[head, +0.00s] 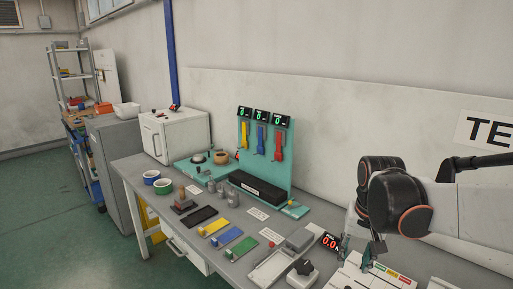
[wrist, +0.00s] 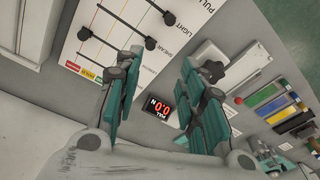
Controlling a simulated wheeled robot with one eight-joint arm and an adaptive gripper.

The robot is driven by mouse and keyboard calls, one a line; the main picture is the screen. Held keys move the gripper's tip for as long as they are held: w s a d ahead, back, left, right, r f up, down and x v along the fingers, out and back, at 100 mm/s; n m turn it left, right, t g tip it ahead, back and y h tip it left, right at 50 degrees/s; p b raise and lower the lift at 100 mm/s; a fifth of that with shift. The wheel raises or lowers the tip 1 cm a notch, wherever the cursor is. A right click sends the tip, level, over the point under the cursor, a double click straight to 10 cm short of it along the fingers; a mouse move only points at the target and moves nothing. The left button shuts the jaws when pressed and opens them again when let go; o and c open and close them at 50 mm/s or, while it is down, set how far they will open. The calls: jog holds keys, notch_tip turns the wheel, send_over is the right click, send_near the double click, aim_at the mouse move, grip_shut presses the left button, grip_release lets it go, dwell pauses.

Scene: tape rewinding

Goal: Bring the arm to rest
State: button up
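My gripper (head: 372,252) hangs at the right of the head view, above the near right end of the workbench. In the wrist view my gripper (wrist: 158,95) shows its two teal-padded fingers spread apart, with nothing between them. A small red digital display (head: 330,242) reading about 0.0 lies beyond the fingers; the display (wrist: 159,111) shows between them in the wrist view. My black and white arm reaches in from the right edge of the head view.
The grey workbench (head: 126,177) holds coloured blocks (head: 229,237), green and blue bowls and metal weights. A teal stand (head: 289,160) with three displays rises behind. A white panel (wrist: 92,30) with sliders lies under my gripper. Open floor (head: 60,215) is at left.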

jog(key=s+a+r+n+t, duration=0.1)
jog(key=s+a+n+t, duration=0.1)
jog(key=s, duration=0.5)
jog(key=s+a+r+n+t, duration=0.1)
jog(key=s+a+n+t, duration=0.1)
jog(key=s, duration=0.4)
jog(key=shift+s+a+r+t, duration=0.15)
jog(key=shift+s+a+t, duration=0.35)
jog(key=shift+t, duration=0.3)
jog(key=shift+w, duration=0.1)
